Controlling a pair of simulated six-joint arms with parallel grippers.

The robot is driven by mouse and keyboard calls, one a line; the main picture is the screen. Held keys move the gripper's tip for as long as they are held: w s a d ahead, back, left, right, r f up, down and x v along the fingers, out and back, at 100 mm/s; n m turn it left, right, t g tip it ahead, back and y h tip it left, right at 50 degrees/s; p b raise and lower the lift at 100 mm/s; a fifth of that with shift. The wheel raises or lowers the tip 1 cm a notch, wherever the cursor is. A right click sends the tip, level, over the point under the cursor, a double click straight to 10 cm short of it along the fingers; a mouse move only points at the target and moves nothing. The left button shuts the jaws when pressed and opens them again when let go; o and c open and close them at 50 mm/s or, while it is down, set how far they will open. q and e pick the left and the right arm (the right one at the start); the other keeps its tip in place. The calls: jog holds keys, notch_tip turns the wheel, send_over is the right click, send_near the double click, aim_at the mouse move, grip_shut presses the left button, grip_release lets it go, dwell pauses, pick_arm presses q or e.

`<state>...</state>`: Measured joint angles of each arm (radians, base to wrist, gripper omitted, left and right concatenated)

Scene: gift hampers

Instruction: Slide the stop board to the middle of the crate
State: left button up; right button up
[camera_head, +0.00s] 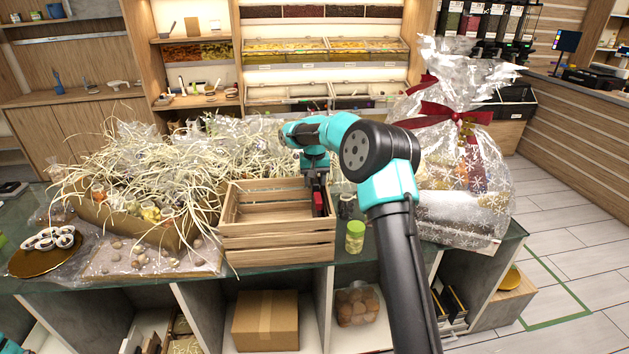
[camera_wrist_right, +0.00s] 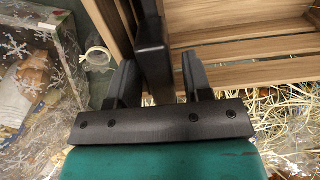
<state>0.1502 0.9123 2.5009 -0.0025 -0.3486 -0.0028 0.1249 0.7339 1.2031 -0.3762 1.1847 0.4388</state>
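The slatted wooden crate (camera_head: 277,244) stands on the counter, its inside mostly bare in the head view. My right gripper (camera_head: 318,202) reaches down at the crate's right end. In the right wrist view a dark upright piece (camera_wrist_right: 153,50), which looks like the stop board, stands between the two fingertips (camera_wrist_right: 158,85). The fingers are apart, with narrow gaps beside the piece, so they do not look closed on it. In the head view my arm and gripper hide most of the board. My left gripper is out of view; only a teal bit of that arm shows at bottom left.
A heap of pale straw (camera_head: 170,165) and packages lies left of the crate. A green-yellow jar (camera_head: 355,237) stands just right of it. A wrapped hamper with a red bow (camera_head: 465,190) fills the counter's right end. A roll of tape (camera_wrist_right: 98,58) shows in the wrist view.

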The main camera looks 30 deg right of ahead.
grip_shut()
jog(key=shift+a, duration=0.1)
